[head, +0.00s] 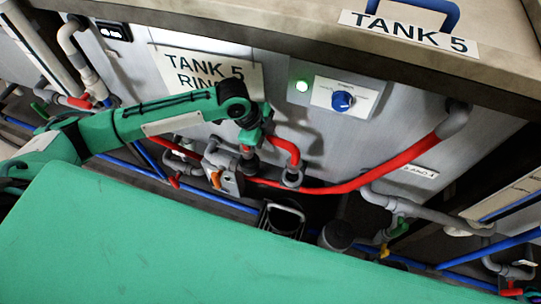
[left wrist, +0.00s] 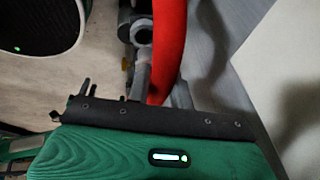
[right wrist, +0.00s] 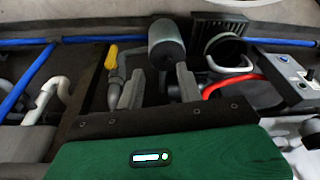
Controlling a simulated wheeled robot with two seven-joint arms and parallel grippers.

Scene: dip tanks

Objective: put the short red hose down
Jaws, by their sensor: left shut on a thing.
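The short red hose (head: 288,147) curves down in front of the tank panel in the head view, its lower end beside a grey fitting (head: 292,178). My left gripper (head: 265,138) is shut on this hose near its upper end; the fingers are mostly hidden by the wrist. In the left wrist view the red hose (left wrist: 168,50) runs up from between the fingers (left wrist: 160,92). I cannot tell whether its lower end touches the fitting. My right gripper (right wrist: 158,80) is open, with a grey cylinder (right wrist: 166,43) beyond its fingers. It does not show in the head view.
A long red hose (head: 385,175) crosses the panel to a grey elbow on the right. A pump-like box (head: 223,175) stands left of the hose. A black bin (head: 270,217) with a pale handle and blue pipes (head: 230,202) lie below. A green surface (head: 150,240) fills the foreground.

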